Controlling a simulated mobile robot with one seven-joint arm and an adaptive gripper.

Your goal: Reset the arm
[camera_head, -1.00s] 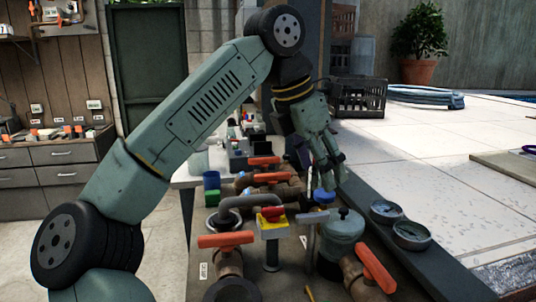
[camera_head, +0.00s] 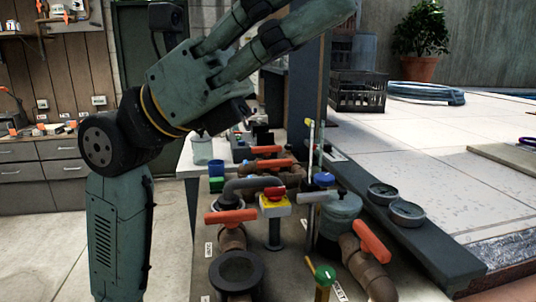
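My gripper (camera_head: 310,12) is raised at the top of the head view, pointing up and to the right. Its fingers are spread apart with no object seen between them; one finger runs up to the picture's top edge. My arm (camera_head: 122,215) stands upright at the left, bent at a black joint. The gripper is well above the pipe bench and touches nothing that I can see.
Below are brown pipes with orange valve handles (camera_head: 231,216), a red button on a yellow box (camera_head: 274,203), a grey-green pot (camera_head: 340,215) and two gauges (camera_head: 407,212). A black crate (camera_head: 358,92) stands behind. Drawers (camera_head: 45,170) line the left wall.

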